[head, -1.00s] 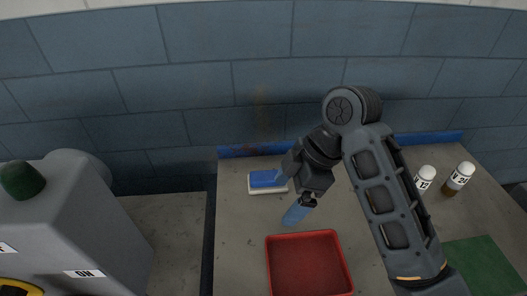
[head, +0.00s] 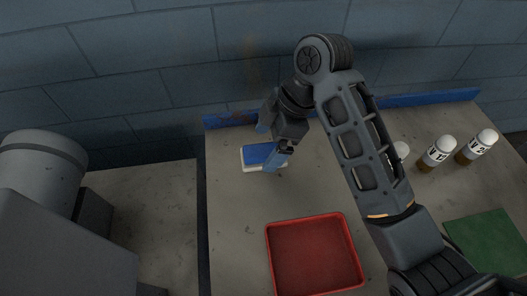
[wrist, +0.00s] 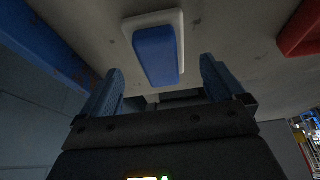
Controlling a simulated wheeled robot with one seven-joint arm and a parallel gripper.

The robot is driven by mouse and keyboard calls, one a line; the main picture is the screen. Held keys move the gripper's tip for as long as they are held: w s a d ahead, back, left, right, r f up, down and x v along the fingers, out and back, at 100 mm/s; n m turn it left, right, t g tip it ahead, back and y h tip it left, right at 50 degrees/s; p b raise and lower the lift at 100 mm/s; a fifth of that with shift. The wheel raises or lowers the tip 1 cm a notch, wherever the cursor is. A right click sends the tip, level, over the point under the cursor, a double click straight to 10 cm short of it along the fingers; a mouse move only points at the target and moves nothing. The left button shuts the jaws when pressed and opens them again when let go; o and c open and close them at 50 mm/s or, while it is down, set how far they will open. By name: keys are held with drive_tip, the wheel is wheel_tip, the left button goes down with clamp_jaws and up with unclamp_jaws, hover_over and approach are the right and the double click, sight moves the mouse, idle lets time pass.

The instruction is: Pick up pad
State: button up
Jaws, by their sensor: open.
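The pad (head: 253,155) is a small block with a blue top on a white base. It lies on the grey worktop towards the back left, near the blue back strip. In the wrist view the pad (wrist: 157,52) shows whole, ahead of and between the fingertips. My gripper (head: 269,143) is above and beside the pad and partly covers its right side in the head view. Its two blue fingers are spread wide with nothing between them, as the wrist view of the gripper (wrist: 160,82) also shows. I see no contact with the pad.
An empty red tray (head: 268,262) sits in front of the pad. Several white-capped bottles stand at the right, such as one labelled bottle (head: 437,153), with a green mat (head: 487,240) before them. A blue strip (head: 435,97) edges the worktop's back by the brick wall.

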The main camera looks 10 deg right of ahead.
drive_tip(key=shift+x, duration=1.4)
drive_tip(key=shift+s, duration=0.1)
drive_tip(key=shift+c, duration=0.4)
drive_tip(key=c, duration=1.1)
